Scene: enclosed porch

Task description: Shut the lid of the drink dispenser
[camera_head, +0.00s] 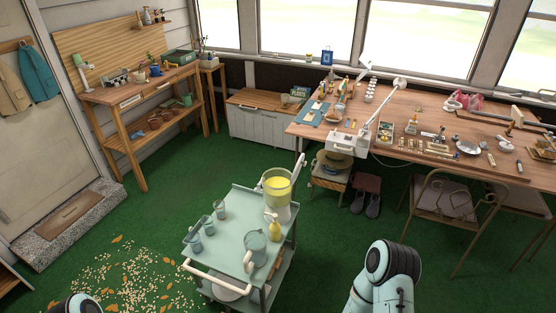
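The drink dispenser (277,187) stands at the back right corner of a pale green cart (236,222). It has a clear tank of yellow liquid on a light base. A pale lid (299,167) stands tilted up at the right of the tank's rim, so the top looks open. Only part of my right arm shows at the bottom right, well in front of the cart. A small piece of my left arm shows at the bottom left edge. Neither gripper's fingers are in view.
On the cart are several glasses (208,224), a pitcher (256,246) and a yellow bottle (273,228). Leaves and pale bits lie on the green floor (130,285) to the left. A cluttered table (405,155) and chairs (445,200) stand behind at right.

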